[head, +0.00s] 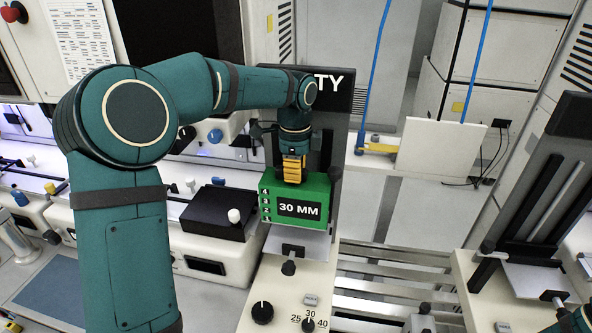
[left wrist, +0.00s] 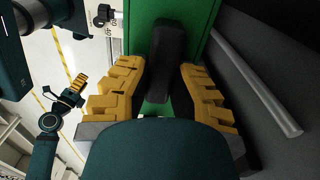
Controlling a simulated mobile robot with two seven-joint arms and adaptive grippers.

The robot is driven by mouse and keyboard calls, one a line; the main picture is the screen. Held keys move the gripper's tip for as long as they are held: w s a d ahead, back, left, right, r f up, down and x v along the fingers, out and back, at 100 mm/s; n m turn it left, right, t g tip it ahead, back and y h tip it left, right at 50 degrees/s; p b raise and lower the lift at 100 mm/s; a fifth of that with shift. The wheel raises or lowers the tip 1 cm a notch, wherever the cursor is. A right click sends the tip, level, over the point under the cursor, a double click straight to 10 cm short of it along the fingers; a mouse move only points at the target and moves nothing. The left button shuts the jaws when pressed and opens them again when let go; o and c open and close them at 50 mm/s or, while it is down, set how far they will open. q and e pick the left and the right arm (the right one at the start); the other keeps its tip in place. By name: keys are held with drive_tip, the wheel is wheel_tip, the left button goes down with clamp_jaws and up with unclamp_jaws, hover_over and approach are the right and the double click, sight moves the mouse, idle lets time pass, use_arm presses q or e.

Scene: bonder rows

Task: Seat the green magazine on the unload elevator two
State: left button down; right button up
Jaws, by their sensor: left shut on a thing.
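The green magazine (head: 268,203), labelled "30 MM", is upright over the pale plate (head: 318,240) of the nearer elevator, in front of its dark upright back. I cannot tell whether its underside touches the plate. My left gripper (head: 292,172) is above it, yellow fingers pointing down, shut on its dark top handle. In the left wrist view the left gripper (left wrist: 160,88) has its fingers on both sides of the dark handle (left wrist: 166,55), with the green top (left wrist: 203,18) behind. My right gripper (left wrist: 76,86) shows small at the left there; its opening is unclear.
A second elevator (head: 540,275) with an empty plate stands at the right. A black box (head: 213,213) with a white knob lies just left of the magazine. Metal rails (head: 390,275) run between the elevators. A panel with dials (head: 262,312) is in front.

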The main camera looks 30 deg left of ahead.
use_arm(q)
drive_tip(key=shift+w, duration=0.45)
drive_tip(key=shift+s+r, duration=0.1)
drive_tip(key=shift+s, duration=0.05)
use_arm(e)
drive_tip(key=shift+w, duration=0.3)
use_arm(q)
drive_tip(key=shift+s, duration=0.1)
use_arm(e)
drive_tip(key=shift+s+r, duration=0.1)
use_arm(q)
wheel_tip(320, 180, down, 5)
drive_tip(key=shift+r+b, duration=0.1)
drive_tip(key=shift+b, duration=1)
use_arm(e)
wheel_tip(320, 180, down, 2)
drive_tip(key=shift+f, duration=0.2)
drive_tip(key=shift+r, duration=0.2)
